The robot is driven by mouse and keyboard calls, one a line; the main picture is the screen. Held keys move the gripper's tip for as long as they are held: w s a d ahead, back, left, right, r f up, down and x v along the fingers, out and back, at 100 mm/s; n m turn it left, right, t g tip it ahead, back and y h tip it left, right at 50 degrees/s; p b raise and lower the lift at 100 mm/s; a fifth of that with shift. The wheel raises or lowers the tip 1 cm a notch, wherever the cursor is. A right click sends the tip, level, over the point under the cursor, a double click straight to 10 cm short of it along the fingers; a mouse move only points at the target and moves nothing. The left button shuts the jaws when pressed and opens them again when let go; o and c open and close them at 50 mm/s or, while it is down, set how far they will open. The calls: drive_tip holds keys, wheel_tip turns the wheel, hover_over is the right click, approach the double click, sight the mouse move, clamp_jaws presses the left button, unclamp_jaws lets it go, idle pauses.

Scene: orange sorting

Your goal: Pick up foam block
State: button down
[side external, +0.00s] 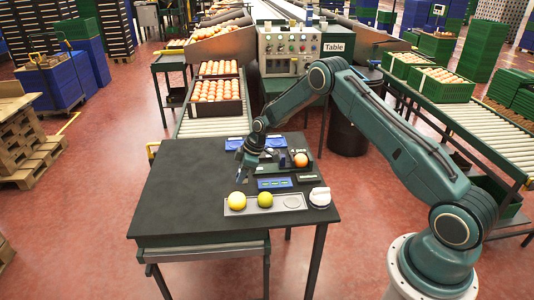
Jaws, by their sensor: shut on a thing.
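My gripper (241,175) points down over the black table, left of the blue panel and above the grey tray. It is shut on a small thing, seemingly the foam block. The fingers hide most of it, and its shape and colour are too small to make out. I cannot tell whether it touches the table.
A blue panel (274,183) and an orange (300,160) lie behind. The table's left side (180,195) is clear.

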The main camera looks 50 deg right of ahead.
wheel_tip(320, 180, up, 18)
idle(0.5)
idle(0.7)
drive_tip(key=s+d+f, duration=0.2)
drive_tip(key=f, duration=0.4)
drive_tip(key=s+d+f, duration=0.3)
drive_tip(key=f, duration=0.2)
drive_tip(key=shift+s+f, duration=0.35)
drive_tip(key=shift+f, duration=0.05)
drive_tip(key=shift+f, duration=0.1)
drive_tip(key=shift+f, duration=2.8)
drive_tip(key=shift+f, duration=0.6)
idle(0.6)
